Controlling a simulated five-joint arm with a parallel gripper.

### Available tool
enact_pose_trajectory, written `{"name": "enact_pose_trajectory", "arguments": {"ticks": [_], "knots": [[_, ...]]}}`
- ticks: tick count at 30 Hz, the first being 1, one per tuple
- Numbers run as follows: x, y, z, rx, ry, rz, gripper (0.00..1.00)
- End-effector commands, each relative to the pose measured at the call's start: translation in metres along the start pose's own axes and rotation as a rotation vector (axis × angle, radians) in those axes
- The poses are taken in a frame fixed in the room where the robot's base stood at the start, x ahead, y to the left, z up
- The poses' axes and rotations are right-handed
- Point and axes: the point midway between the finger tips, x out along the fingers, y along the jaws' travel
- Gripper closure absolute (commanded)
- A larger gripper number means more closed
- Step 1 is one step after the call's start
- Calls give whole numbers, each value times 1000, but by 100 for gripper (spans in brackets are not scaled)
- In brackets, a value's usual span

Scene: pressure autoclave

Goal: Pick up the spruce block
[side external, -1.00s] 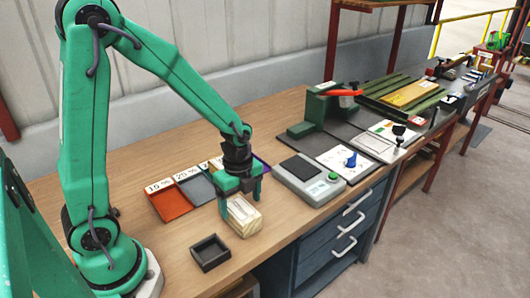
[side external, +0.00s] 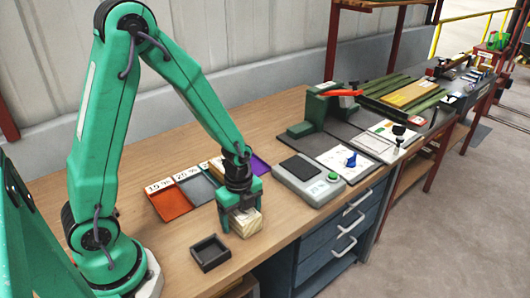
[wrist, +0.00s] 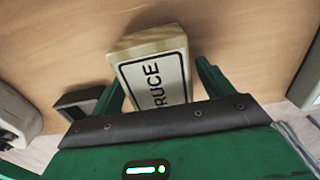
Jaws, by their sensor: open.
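The spruce block (side external: 246,223) is a pale wooden block with a white label on top, lying on the bench near its front edge. In the wrist view the block (wrist: 155,72) shows part of its label, reading "RUCE"; its near end is hidden by my gripper. My gripper (side external: 241,221) is open and low over the block, pointing down. In the wrist view its fingers (wrist: 160,90) stand one on each side of the block, with a gap visible on both sides. I cannot tell how far down the block the fingertips reach.
A small black open tray (side external: 210,253) stands just left of the block. An orange tray (side external: 169,204), a grey tray (side external: 198,189) and a purple tray (side external: 259,165) lie behind. A grey scale (side external: 308,180) stands to the right. The bench front edge is close.

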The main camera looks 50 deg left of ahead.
Motion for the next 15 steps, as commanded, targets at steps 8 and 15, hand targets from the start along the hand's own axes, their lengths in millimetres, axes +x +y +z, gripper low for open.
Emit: {"name": "enact_pose_trajectory", "arguments": {"ticks": [8,15], "knots": [[0,0,0,0,0,0,20],[0,0,0,0,0,0,44]]}}
